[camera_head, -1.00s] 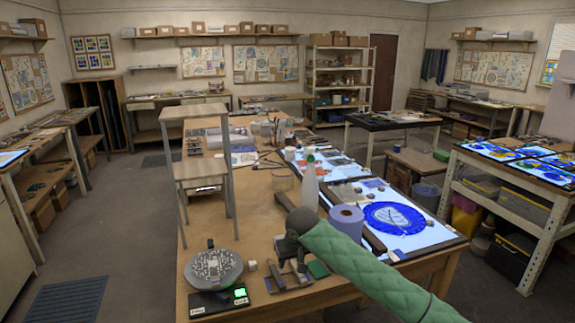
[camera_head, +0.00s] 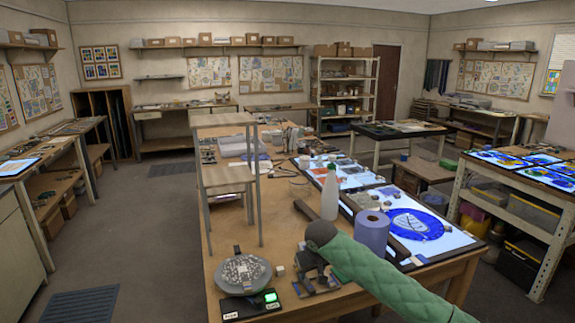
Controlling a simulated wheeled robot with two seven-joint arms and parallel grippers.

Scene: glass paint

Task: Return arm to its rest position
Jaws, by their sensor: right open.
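My right arm in its green quilted sleeve (camera_head: 385,275) comes in from the lower right over the front of the wooden workbench (camera_head: 285,226). My right gripper (camera_head: 318,272) is at the sleeve's end, above the bench's front part. It is mostly hidden by the dark wrist, and no held object shows. It is between a grey round device (camera_head: 243,272) on the left and a blue paper roll (camera_head: 371,231) on the right. My left gripper is out of the picture.
A white spray bottle (camera_head: 330,193) with a green top stands behind the arm. A lit panel with a blue round glass piece (camera_head: 415,224) lies right. A wooden stand (camera_head: 225,178) rises on the bench's left.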

